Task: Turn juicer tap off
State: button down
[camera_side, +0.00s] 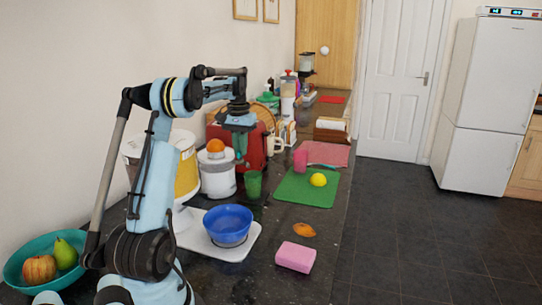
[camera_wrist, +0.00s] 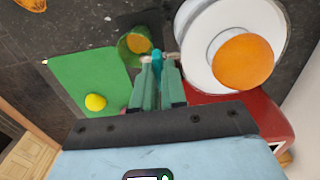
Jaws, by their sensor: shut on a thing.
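The juicer (camera_side: 217,181) is white, with an orange (camera_side: 215,145) on top, and stands on the dark counter. In the wrist view the juicer (camera_wrist: 193,48) is at the upper right. Its small teal tap (camera_wrist: 157,58) sticks out to the left, partly hidden by my fingers. My gripper (camera_wrist: 158,66) is shut on the tap. In the side view my gripper (camera_side: 240,158) is beside the juicer's right side, and the tap is not clearly seen. A green cup (camera_side: 253,184) stands below; its open top (camera_wrist: 122,48) shows orange inside in the wrist view.
A red appliance (camera_side: 254,150) stands close behind the juicer. A green board (camera_side: 293,190) with a lemon (camera_side: 318,180) lies to the right. A blue bowl (camera_side: 228,222) on a white tray (camera_side: 187,238), a pink sponge (camera_side: 295,257) and an orange piece (camera_side: 304,230) are in front.

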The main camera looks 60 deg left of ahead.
jog(key=shift+m, duration=0.3)
jog(key=c, duration=1.2)
grip_release()
notch_tip(320, 180, up, 12)
jog(key=shift+r, duration=0.1)
